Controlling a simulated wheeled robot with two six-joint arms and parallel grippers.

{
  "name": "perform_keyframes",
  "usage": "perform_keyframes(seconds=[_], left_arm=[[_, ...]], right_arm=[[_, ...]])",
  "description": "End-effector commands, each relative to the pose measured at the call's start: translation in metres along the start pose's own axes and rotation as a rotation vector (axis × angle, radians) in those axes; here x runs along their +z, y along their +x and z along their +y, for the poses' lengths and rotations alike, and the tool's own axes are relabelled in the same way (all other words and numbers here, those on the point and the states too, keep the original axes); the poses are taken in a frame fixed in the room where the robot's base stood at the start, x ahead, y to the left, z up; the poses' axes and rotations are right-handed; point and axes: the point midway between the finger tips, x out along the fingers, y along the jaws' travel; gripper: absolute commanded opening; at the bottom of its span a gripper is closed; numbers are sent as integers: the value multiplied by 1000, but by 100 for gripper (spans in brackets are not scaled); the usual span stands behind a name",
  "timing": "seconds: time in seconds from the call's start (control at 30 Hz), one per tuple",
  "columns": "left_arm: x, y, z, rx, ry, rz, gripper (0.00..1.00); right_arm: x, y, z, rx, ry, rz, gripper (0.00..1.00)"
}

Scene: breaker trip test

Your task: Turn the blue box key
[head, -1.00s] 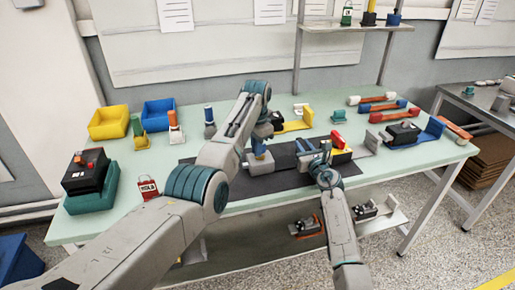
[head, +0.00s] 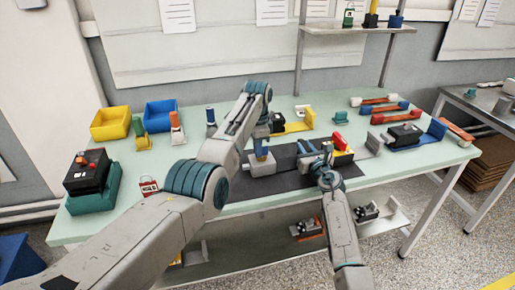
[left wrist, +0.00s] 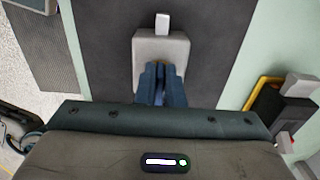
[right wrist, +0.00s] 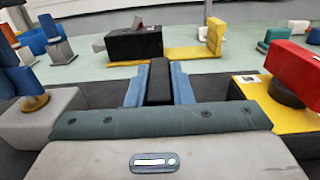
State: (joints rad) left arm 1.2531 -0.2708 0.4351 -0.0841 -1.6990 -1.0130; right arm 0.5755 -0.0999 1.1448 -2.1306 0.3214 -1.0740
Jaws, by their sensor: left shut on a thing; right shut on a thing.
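A black box on a blue base (head: 432,132) stands at the right of the table.
Yellow (head: 110,123) and blue (head: 160,113) bins stand at the back left. A black box (head: 87,172) in a teal holder and a red padlock tag (head: 148,187) are at the left. Red and blue handled pieces (head: 390,108) lie at the back right.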

Motion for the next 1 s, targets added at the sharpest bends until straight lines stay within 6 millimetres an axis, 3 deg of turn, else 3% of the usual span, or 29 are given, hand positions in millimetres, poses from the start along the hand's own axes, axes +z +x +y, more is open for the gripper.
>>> perform_keyframes(seconds=[0.13, 0.2, 0.27, 0.53, 0.67, 1.0], left_arm=[[0, -1, -1, -2, -1, 1, 0], [0, -1, -1, -2, -1, 0, 20], [0, -1, -1, -2, -1, 0, 30], [0, -1, 0, -1, -1, 0, 30], [0, -10, -1, -3, -1, 1, 30], [0, -79, -1, -5, -1, 2, 30]], right_arm=[[-1, 0, 0, 0, 0, 2, 0], [-1, 0, 0, 0, 0, 2, 0], [-2, 0, 0, 0, 0, 2, 0], [-1, 0, 0, 1, 0, 2, 0], [-1, 0, 0, 1, 0, 2, 0], [-2, 0, 0, 1, 0, 2, 0]])
